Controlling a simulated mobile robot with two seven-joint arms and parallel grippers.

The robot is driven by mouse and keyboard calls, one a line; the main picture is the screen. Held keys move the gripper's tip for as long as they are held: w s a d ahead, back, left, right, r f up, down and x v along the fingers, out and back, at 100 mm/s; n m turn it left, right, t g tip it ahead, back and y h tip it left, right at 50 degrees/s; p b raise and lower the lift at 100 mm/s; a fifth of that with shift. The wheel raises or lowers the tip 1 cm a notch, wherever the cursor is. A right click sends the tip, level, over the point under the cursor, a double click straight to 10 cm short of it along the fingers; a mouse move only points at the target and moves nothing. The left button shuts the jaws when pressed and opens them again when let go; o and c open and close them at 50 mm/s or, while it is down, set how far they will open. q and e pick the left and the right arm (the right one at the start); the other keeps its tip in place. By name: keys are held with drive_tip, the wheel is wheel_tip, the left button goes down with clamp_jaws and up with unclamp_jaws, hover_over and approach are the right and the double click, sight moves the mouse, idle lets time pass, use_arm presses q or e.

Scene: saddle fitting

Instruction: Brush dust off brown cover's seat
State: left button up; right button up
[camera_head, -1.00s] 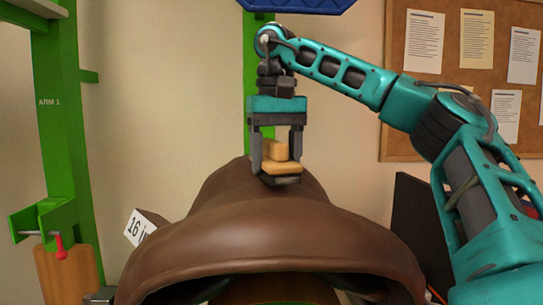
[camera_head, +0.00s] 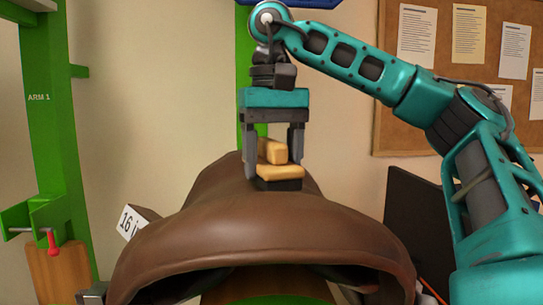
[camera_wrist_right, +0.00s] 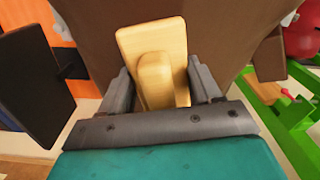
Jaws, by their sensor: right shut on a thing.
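The brown cover (camera_head: 250,228) is a saddle that fills the lower middle of the head view, its seat rising toward the back. My right gripper (camera_head: 274,165) is shut on a brush with a pale wooden back and grip (camera_head: 280,172) and a dark underside. The brush is at the top of the seat; I cannot tell whether its underside touches the leather. In the right wrist view the brush (camera_wrist_right: 155,65) sits between the fingers with the brown cover (camera_wrist_right: 220,30) behind it. No dust can be made out. My left gripper is not in view.
A green post labelled ARM 1 (camera_head: 42,120) with a red-handled clamp (camera_head: 53,243) stands at the left. A white-faced block marked 16 (camera_head: 130,223) is beside the cover. A dark panel (camera_head: 412,220) stands at the right. A corkboard (camera_head: 400,125) hangs on the wall.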

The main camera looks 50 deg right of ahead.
sight(277, 168)
drive_tip(key=shift+s+a, duration=1.3)
drive_tip(key=shift+s, duration=0.3)
drive_tip(key=shift+w+d, duration=1.25)
drive_tip(key=shift+w, duration=0.25)
drive_tip(key=shift+w+d, duration=1.25)
drive_tip(key=shift+w, duration=0.25)
drive_tip(key=shift+w+d, duration=1.25)
drive_tip(key=shift+w, duration=0.25)
drive_tip(key=shift+r, duration=3.05)
drive_tip(key=shift+r, duration=1.5)
